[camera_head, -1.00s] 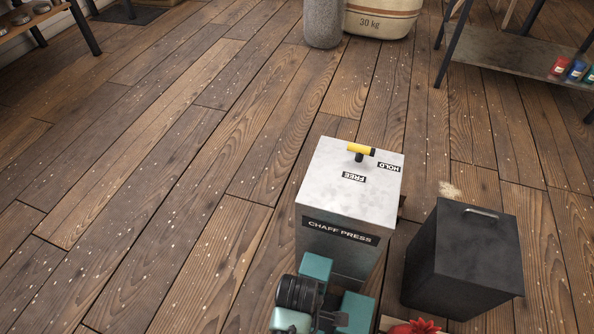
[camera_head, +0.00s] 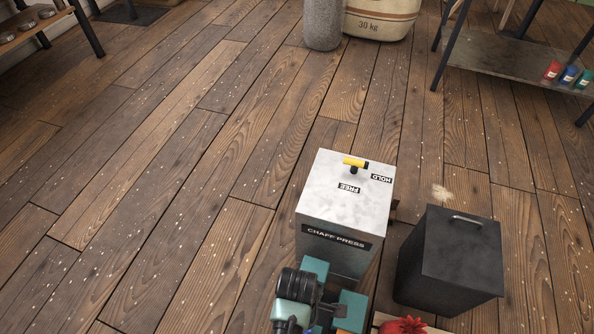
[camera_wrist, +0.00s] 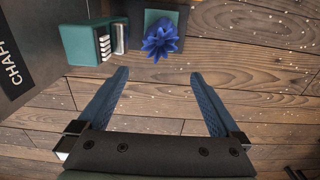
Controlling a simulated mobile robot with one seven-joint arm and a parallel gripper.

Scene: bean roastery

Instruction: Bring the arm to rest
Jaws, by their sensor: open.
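My gripper (camera_wrist: 158,76) shows in the wrist view with its two blue fingers wide apart. Nothing is between them; bare floor shows in the gap. In the head view only teal and black parts of my arm show at the bottom, in front of the chaff press, and the fingers cannot be made out there.
A black lidded bin (camera_head: 455,262) stands right of the press. A red spiky thing (camera_head: 403,326) is at the bottom edge. The wrist view has a blue spiky thing (camera_wrist: 160,40) and a teal block (camera_wrist: 82,44) beyond the fingers. Open floor (camera_head: 150,170) lies left.

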